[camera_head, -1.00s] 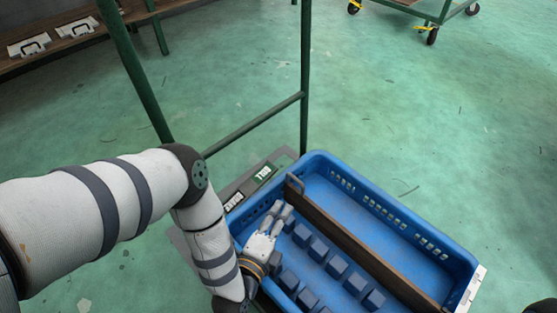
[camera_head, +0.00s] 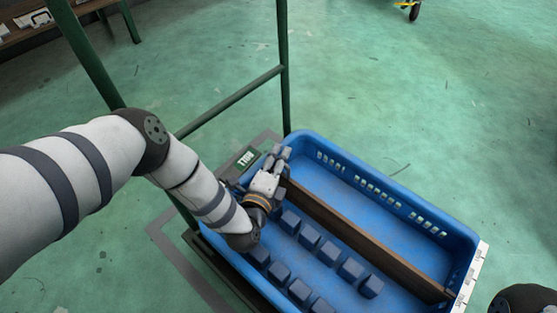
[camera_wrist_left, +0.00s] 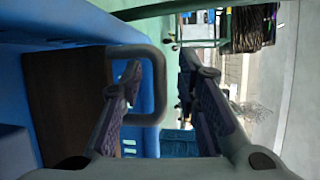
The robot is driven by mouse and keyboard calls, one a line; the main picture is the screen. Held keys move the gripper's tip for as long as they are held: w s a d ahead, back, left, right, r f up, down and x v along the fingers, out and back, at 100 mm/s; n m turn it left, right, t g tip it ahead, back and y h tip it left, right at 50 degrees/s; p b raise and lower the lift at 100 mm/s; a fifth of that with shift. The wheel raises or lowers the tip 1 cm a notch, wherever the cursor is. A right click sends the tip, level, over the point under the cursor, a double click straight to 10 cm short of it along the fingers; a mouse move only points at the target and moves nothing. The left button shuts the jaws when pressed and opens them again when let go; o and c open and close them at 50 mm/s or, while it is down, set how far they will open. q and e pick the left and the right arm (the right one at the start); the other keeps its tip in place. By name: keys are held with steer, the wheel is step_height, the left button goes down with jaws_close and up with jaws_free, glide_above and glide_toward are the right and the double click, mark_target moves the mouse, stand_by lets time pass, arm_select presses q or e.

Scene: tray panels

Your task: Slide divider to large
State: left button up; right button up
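A long brown divider (camera_head: 360,235) stands on edge inside the blue tray (camera_head: 385,193), running from the far left end to the near right. Its dark looped handle (camera_wrist_left: 158,70) shows in the left wrist view, on the end of the brown panel (camera_wrist_left: 65,105). My left gripper (camera_head: 279,155) is at the far left end of the divider in the head view. In the left wrist view its fingers (camera_wrist_left: 165,85) are apart, with the handle's outer bar between them. One finger overlaps the loop's opening; contact is unclear. My right gripper is out of view.
Several blue blocks (camera_head: 309,237) stand in rows on the near-left side of the divider. The far-right side is empty.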

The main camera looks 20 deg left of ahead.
arm_select(q)
jaws_close()
steer(key=w+d+b, duration=0.4)
steer(key=w, duration=0.7)
steer(key=shift+w, duration=0.3)
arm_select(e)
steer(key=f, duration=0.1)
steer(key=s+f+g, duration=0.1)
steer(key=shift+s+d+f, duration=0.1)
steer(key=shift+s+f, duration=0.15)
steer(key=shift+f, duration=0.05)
arm_select(q)
steer(key=shift+d, duration=0.1)
jaws_free()
